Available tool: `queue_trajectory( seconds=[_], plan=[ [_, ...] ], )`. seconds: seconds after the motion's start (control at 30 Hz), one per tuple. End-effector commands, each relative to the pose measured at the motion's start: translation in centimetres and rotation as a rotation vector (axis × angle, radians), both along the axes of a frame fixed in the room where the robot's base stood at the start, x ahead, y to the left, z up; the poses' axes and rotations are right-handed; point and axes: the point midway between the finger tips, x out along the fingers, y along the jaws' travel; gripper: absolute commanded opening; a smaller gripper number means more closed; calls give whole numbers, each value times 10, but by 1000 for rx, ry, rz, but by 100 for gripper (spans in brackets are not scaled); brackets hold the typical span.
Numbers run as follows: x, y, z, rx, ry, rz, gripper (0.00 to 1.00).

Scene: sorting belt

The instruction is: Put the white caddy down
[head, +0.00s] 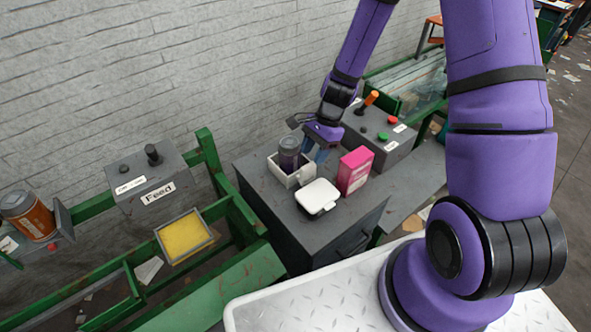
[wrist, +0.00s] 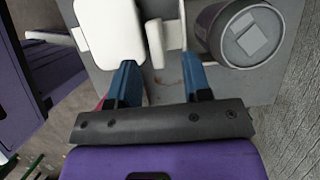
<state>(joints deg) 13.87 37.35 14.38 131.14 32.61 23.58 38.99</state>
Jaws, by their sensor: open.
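The white caddy (head: 299,180) is a small open box resting on the grey cabinet top (head: 325,232). A dark purple can with a grey lid (head: 289,153) stands upright in it. The can's lid (wrist: 243,37) also shows in the wrist view. My gripper (head: 319,153) is at the caddy's right side, fingers pointing down. In the wrist view my gripper (wrist: 160,72) is open, its blue fingers apart. A white upright part of the caddy (wrist: 155,42) shows between the fingertips, with a gap on each side. Much of the caddy is out of the wrist view.
A white lidded container (head: 317,197) sits close in front of the caddy, and a pink box (head: 355,171) stands to its right. A grey control box (head: 385,140) with an orange lever is behind. The cabinet's front left top is clear. A green frame (head: 235,212) runs left.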

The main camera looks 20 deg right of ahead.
Motion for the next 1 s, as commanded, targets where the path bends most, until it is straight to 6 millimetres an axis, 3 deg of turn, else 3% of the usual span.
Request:
queue_trajectory(
  seconds=[0.33, 0.67, 0.7, 0.9, 1.0],
  plan=[
    [-10, 17, -38, 1, 2, -1, 45],
    [-10, 19, -44, 0, 0, -1, 45],
    [-10, 19, -44, 0, 0, -1, 42],
    [-10, 19, -43, 0, 0, -1, 0],
    [-10, 19, -43, 0, 0, 0, 0]
  ],
)
